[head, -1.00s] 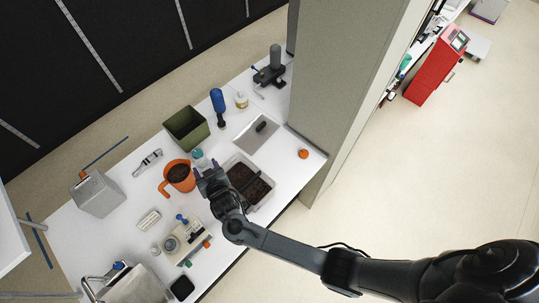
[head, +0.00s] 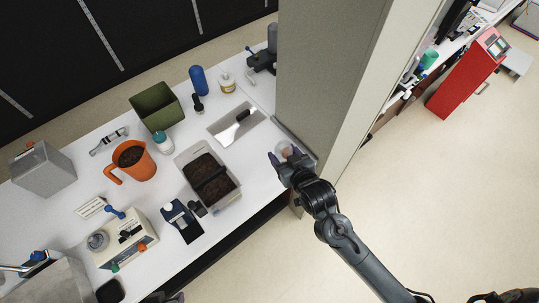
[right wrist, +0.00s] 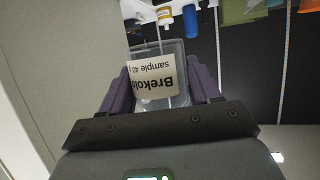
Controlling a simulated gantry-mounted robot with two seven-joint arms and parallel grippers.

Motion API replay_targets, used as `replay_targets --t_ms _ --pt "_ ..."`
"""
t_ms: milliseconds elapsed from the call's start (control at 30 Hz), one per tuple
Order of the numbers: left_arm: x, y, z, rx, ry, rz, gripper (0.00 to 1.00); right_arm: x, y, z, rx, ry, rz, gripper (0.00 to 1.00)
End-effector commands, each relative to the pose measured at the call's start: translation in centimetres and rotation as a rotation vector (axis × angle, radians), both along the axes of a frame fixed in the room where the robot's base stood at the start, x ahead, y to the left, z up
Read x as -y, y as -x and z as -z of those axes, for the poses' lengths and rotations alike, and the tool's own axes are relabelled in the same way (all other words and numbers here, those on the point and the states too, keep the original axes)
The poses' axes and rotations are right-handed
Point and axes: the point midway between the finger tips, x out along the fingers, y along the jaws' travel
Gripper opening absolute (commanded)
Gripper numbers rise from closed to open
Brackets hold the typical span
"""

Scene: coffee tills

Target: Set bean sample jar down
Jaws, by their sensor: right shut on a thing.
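My right gripper (head: 284,156) is at the right end of the white counter, close to the grey pillar. It is shut on the bean sample jar (head: 285,149), seen only in part from above. In the right wrist view the jar (right wrist: 158,78) is clear, with a cream label reading "sample 40 g" upside down, between my purple fingers (right wrist: 162,92). I cannot tell whether its base touches the counter. My left gripper is not in view.
The grey pillar (head: 325,85) stands right beside my right gripper. A metal tray with a scoop (head: 235,128), a bin of dark grounds (head: 207,180), a teal-lidded jar (head: 162,141) and an orange jug (head: 133,160) stand to the left. Bare counter (head: 255,165) lies just left of the gripper.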

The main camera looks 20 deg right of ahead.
Motion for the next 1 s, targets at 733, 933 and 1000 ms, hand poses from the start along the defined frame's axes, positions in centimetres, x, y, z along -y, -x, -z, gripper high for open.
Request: replay_targets --t_ms 733,933,1000 --pt "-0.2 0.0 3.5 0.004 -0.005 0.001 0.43 -2.3 -3.9 11.1 0.001 -0.001 0.005 0.28" --pt "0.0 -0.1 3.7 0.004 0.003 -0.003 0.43 -3.7 -6.6 13.0 0.001 -0.001 0.005 0.28" --pt "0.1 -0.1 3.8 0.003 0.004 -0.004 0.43 -4.0 -7.2 13.3 0.001 -0.001 0.005 0.28"
